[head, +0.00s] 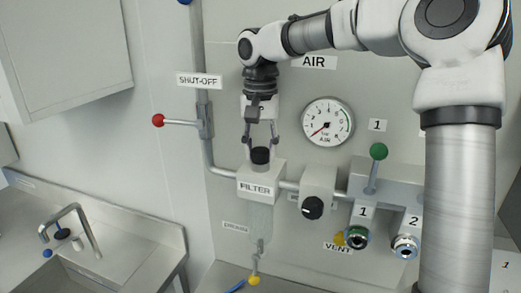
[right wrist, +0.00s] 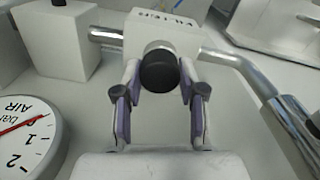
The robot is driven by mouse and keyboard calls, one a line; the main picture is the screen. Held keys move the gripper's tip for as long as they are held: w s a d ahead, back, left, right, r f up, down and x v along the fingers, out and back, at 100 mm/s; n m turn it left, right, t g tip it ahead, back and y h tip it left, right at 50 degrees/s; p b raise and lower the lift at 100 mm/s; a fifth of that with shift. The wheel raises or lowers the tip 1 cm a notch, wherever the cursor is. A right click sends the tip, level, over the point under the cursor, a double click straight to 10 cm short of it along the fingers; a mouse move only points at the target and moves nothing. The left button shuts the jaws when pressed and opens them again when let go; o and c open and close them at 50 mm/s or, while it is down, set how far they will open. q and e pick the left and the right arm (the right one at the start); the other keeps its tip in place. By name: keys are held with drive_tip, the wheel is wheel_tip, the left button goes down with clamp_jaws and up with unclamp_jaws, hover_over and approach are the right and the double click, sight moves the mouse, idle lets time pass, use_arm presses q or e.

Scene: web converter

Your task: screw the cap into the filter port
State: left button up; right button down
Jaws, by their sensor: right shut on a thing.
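The black cap (head: 260,155) is upright at the top of the white filter block (head: 262,180), which bears a FILTER label. The cap also shows in the right wrist view (right wrist: 159,72), in front of the filter block (right wrist: 170,28). My right gripper (head: 260,146) points down from above, shut on the cap, with one finger on each side of it; it also shows in the right wrist view (right wrist: 159,80). The cap hides the port, so I cannot tell how deep it sits. My left gripper is not in view.
A pressure gauge (head: 328,121) and a red-knobbed shut-off lever (head: 180,122) flank the gripper. A black knob (head: 312,207) and a green-knobbed lever (head: 376,168) are to the right. A sink (head: 95,255) stands at lower left.

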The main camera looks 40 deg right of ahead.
drive_tip(key=c, duration=0.7)
unclamp_jaws()
drive_tip(key=shift+c, duration=0.2)
drive_tip(key=shift+r+n+p, duration=0.2)
drive_tip(key=shift+n+p, duration=0.7)
drive_tip(key=shift+n, duration=0.1)
drive_tip(key=shift+f+n, duration=0.15)
drive_tip(key=shift+n, duration=0.85)
drive_tip(key=n, duration=0.4)
